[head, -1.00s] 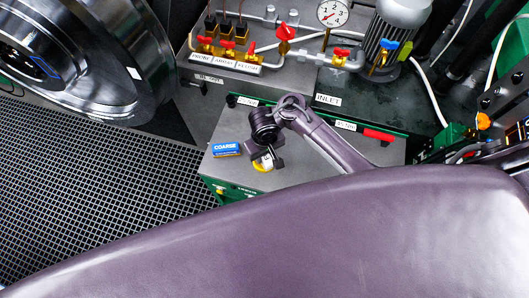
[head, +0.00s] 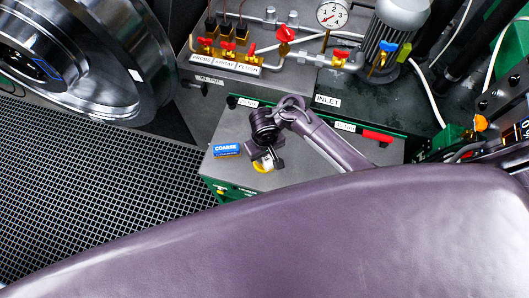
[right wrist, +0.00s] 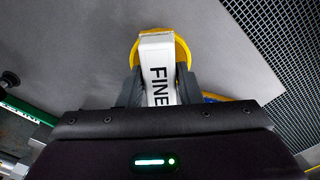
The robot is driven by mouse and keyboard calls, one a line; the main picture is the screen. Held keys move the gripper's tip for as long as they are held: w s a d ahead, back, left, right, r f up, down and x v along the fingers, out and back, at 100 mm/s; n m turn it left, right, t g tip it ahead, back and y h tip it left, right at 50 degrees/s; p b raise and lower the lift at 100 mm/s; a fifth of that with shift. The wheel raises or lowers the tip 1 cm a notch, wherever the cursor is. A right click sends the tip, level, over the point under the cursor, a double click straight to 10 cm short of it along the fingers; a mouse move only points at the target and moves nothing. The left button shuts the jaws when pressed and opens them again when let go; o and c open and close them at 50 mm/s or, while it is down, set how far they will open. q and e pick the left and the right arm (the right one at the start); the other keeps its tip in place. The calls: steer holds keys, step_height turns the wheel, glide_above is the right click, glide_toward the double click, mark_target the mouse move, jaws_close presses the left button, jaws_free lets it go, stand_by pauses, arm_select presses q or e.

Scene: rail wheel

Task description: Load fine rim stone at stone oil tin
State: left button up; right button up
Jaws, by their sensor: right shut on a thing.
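My right gripper (head: 266,160) is shut on the fine rim stone (right wrist: 158,75), a white block marked FINE. The right wrist view shows the stone between the two dark fingers. A round yellow thing, apparently the stone oil tin (right wrist: 184,52), shows around and behind the stone's far end. In the head view its yellow edge (head: 259,168) shows just below the gripper. I cannot tell whether the stone touches the tin or is held above it. My left gripper is not in view.
A blue stone marked COARSE (head: 226,149) lies left of the gripper on the grey cabinet top (head: 290,178). A red handle (head: 377,136) lies to the right. Valves and a gauge (head: 332,14) stand behind. A large metal wheel (head: 110,60) is at the upper left.

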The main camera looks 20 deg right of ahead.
step_height(320, 180, up, 2)
steer(key=shift+r+p, duration=0.15)
steer(key=shift+p, duration=0.6)
steer(key=shift+r+p, duration=0.3)
steer(key=shift+r, duration=0.65)
steer(key=shift+a+r, duration=0.15)
steer(key=shift+r, duration=0.95)
steer(key=shift+f, duration=0.1)
